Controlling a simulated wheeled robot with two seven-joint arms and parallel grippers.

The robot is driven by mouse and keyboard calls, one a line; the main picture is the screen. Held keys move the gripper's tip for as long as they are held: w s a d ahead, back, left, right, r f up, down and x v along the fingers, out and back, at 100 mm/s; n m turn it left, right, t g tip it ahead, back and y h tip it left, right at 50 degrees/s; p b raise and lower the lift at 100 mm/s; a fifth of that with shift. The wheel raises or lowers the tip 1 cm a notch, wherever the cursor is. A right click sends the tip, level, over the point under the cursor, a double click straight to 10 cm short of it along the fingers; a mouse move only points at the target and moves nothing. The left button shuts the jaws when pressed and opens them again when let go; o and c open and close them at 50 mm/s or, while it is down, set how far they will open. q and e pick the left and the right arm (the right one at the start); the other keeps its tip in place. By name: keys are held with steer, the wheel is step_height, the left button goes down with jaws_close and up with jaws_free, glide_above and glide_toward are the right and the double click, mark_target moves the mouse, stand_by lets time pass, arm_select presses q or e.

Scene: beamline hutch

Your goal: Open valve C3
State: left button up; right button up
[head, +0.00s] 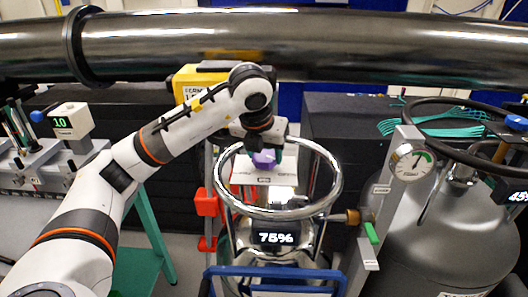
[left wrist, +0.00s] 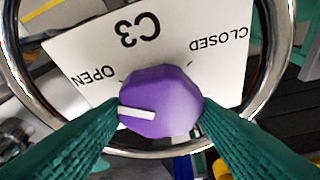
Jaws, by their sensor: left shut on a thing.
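Valve C3 is a purple faceted knob (left wrist: 165,98) on a white label plate (left wrist: 90,45). In the left wrist view the plate reads upside down, with C3 at the top, OPEN at left and CLOSED at right. The knob's white pointer line lies on its left side, pointing left toward the OPEN side. My left gripper (left wrist: 160,108) has its green ribbed fingers on both sides of the knob, shut on it. In the head view the knob (head: 264,159) shows just below my left gripper (head: 266,146), partly covered. My right gripper is not in view.
A shiny metal ring (head: 221,190) surrounds the knob above a steel vessel showing 75% (head: 276,238). A large dark pipe (head: 350,45) crosses behind. At right are a dial gauge (head: 411,162) and a grey tank (head: 440,235). A blue rail (head: 275,271) stands in front.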

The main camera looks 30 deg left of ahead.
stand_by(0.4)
arm_select(q)
steer(key=o, duration=1)
steer(key=p+v, duration=0.1)
steer(key=v, duration=1.1)
